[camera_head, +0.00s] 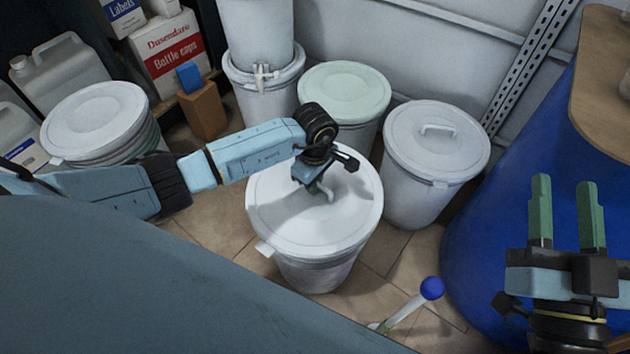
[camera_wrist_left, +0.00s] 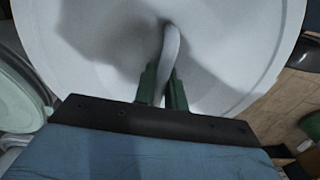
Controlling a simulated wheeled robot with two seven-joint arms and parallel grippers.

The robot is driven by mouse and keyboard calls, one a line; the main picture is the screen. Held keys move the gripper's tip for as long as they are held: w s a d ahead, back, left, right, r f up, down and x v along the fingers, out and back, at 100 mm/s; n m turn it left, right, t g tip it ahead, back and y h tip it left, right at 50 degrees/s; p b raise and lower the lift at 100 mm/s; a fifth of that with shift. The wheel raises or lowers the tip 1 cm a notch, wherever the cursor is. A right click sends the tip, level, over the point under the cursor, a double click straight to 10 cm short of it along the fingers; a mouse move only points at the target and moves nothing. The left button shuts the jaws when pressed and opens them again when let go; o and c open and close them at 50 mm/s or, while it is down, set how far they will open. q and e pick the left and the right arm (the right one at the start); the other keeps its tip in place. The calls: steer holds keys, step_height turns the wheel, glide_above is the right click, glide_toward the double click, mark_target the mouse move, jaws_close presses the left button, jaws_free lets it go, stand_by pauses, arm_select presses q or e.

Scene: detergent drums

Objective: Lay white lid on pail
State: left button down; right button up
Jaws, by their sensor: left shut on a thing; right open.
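The white lid (camera_head: 280,215) lies over the mouth of the white pail (camera_head: 312,275) in the middle of the head view. Whether it is fully seated all round I cannot tell. My left gripper (camera_head: 318,188) is above the lid, shut on its curved handle. The lid (camera_wrist_left: 100,40) fills most of the left wrist view, with the handle (camera_wrist_left: 171,55) between the green fingers of the left gripper (camera_wrist_left: 163,88). My right gripper (camera_head: 567,205) is open and empty at the right, over the blue drum.
Another lidded pail (camera_head: 436,140) stands close right, and a pale green-lidded pail (camera_head: 345,90) behind. A stack of lids (camera_head: 98,120) is at left. A blue drum (camera_head: 500,240) stands at right.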

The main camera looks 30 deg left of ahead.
arm_select(q)
steer(key=shift+f+b, duration=0.35)
steer(key=shift+f, duration=0.15)
steer(key=shift+f+b, duration=0.5)
steer(key=shift+f, duration=0.4)
arm_select(e)
steer(key=shift+s+d+r+t+y, duration=0.1)
steer(key=shift+s+r+t+y, duration=0.1)
steer(key=shift+s+r+t, duration=0.4)
steer(key=shift+s+r+t+y, duration=0.2)
steer(key=shift+s+r+t, duration=0.05)
steer(key=shift+r+t, duration=0.5)
steer(key=shift+s+d+r+t+y, duration=0.1)
steer(key=shift+s+r+t+y, duration=0.1)
steer(key=shift+s+r+t, duration=0.4)
steer(key=shift+w, duration=0.15)
arm_select(q)
steer(key=shift+f+b, duration=0.8)
steer(key=shift+b, duration=0.05)
arm_select(e)
steer(key=shift+f, duration=0.65)
arm_select(q)
steer(key=shift+d, duration=0.1)
steer(key=c, duration=0.9)
jaws_free()
arm_select(e)
steer(key=shift+r, duration=0.1)
